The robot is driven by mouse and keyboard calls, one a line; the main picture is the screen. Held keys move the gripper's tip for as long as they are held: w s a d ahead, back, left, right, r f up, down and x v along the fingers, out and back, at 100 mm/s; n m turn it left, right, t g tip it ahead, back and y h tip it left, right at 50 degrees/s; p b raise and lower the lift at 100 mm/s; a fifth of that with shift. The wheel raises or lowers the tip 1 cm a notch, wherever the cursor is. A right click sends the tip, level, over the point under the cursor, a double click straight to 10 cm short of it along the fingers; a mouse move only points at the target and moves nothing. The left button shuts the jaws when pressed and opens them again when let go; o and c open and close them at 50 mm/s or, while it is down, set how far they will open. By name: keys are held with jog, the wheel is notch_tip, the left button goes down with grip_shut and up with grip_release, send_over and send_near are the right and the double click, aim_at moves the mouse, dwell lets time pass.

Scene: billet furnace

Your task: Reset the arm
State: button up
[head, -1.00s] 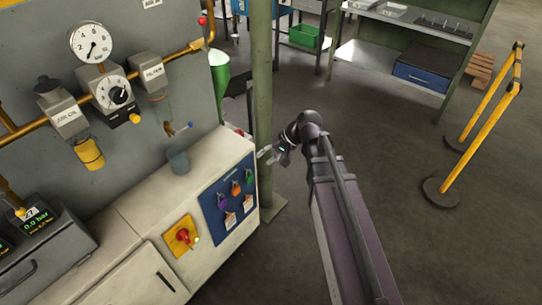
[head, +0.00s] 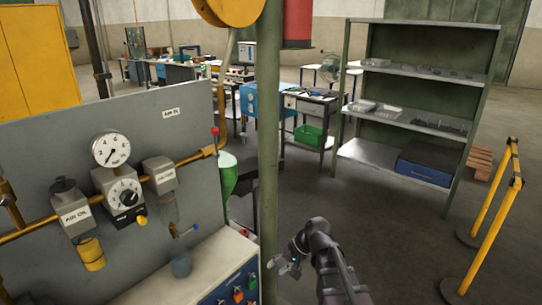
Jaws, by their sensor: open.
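My arm (head: 328,262) rises from the bottom of the head view, right of the green post. My gripper (head: 277,264) is small at the arm's left end, close to the post and to the right of the white cabinet. Its fingers are apart, with nothing seen between them. The lower part of the arm is cut off by the frame's bottom edge.
The green post (head: 270,150) stands left of my gripper. A grey panel with a gauge (head: 111,149) and yellow pipe sits above the white cabinet (head: 190,272) at left. A green shelf (head: 410,116) and yellow barriers (head: 492,225) stand right. Floor between is clear.

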jog(key=s+d+r+h+p, duration=0.1)
jog(key=s+d+h+p, duration=0.2)
jog(key=d, duration=0.4)
jog(key=s+d+r+n+h+p, duration=0.1)
jog(key=s+d+r+h+p, duration=0.1)
jog(key=d, duration=0.5)
jog(key=shift+s+d+h+p, duration=0.25)
jog(key=shift+s+h+p, duration=0.35)
jog(key=shift+s+h, duration=0.6)
